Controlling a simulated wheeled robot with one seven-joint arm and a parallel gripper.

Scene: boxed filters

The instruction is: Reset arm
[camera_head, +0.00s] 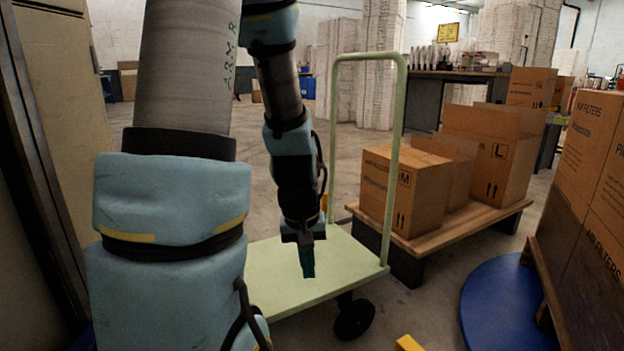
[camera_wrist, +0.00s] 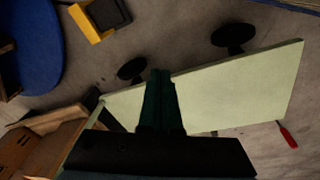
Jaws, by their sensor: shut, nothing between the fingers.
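My arm comes down from the upper left in the head view and ends in my gripper (camera_head: 307,262). The gripper points down in front of the pale green cart (camera_head: 345,262), above its flat deck as seen in the picture. The fingers are together and hold nothing. In the wrist view my gripper (camera_wrist: 160,82) shows as dark green fingers against the cart deck (camera_wrist: 235,92), which looks bare. I cannot tell the exact height of the fingertips over the deck.
Cardboard boxes (camera_head: 405,190) stand on a low wooden platform (camera_head: 470,222) right of the cart. The cart's upright handle (camera_head: 393,160) rises close to my gripper. A blue disc (camera_head: 510,305) and stacked filter boxes (camera_head: 590,190) are at right. A yellow object (camera_head: 409,343) lies in front.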

